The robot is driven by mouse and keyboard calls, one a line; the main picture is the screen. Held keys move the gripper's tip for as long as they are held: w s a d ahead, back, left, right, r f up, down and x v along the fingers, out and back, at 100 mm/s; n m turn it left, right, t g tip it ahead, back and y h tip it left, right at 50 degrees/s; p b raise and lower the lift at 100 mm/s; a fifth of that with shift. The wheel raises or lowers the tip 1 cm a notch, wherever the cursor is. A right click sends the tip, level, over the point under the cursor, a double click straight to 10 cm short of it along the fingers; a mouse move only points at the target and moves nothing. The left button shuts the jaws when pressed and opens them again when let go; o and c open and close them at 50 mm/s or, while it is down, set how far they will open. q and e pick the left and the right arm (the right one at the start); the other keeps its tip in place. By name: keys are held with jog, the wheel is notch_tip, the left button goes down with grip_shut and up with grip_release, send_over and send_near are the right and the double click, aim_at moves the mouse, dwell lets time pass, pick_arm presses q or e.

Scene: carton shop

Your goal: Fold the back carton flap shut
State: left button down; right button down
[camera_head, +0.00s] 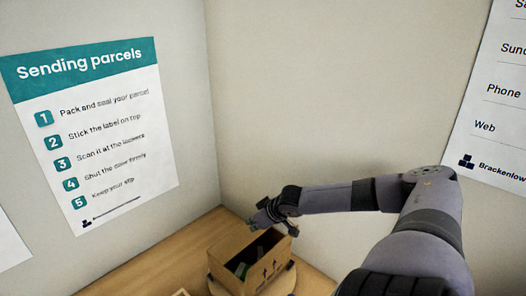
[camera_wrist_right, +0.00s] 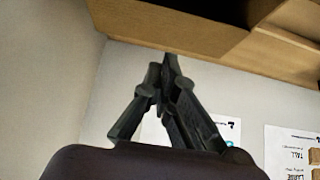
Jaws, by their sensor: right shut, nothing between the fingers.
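The open carton (camera_head: 273,272) stands on the wooden table at the bottom of the head view. Its front shows dark printed arrows, and something green and dark lies inside. My right gripper (camera_head: 262,226) is at the carton's far side, close to its back edge. It is shut and empty. The back flap is hard to make out there, and I cannot tell whether the gripper touches it. In the right wrist view the shut fingers (camera_wrist_right: 170,62) point up towards a brown cardboard surface (camera_wrist_right: 165,32). My left gripper is not in view.
The carton stands on a round base on the wooden table (camera_head: 150,262), near the corner of two pale walls. A "Sending parcels" poster (camera_head: 100,130) hangs on the left wall, another sheet (camera_head: 490,110) on the right. Table left of the carton is mostly clear.

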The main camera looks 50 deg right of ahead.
jog(key=shift+s+p+v, duration=0.2)
jog(key=shift+p+v, duration=1.9)
jog(key=shift+v, duration=0.7)
jog(key=shift+f, duration=0.15)
jog(key=shift+s, duration=0.1)
